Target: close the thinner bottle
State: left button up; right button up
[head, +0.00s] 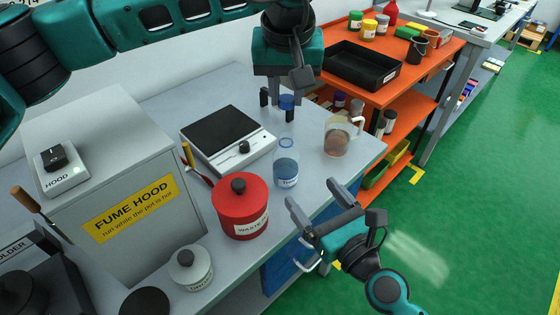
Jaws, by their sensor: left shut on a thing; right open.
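The thinner bottle (286,170) is a clear bottle with blue liquid and a white label. It stands upright on the grey bench near its front edge. My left gripper (285,103) points down over the bottle. My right gripper (314,196) is open and empty, in front of the bench edge, to the lower right of the bottle.
A red waste pot (241,210) stands left of the bottle, a hot plate (225,138) behind it. A glass jug (338,135) with brown contents stands to the right. A fume hood (110,170) fills the left. An orange shelf (425,75) with a black tray (362,66) is beyond.

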aim_at(292, 168)
jog(key=x, duration=1.2)
dwell(0.3)
jog(key=shift+d, duration=0.1)
jog(key=c, duration=1.5)
pick_arm(q)
jog(key=shift+f, duration=2.5)
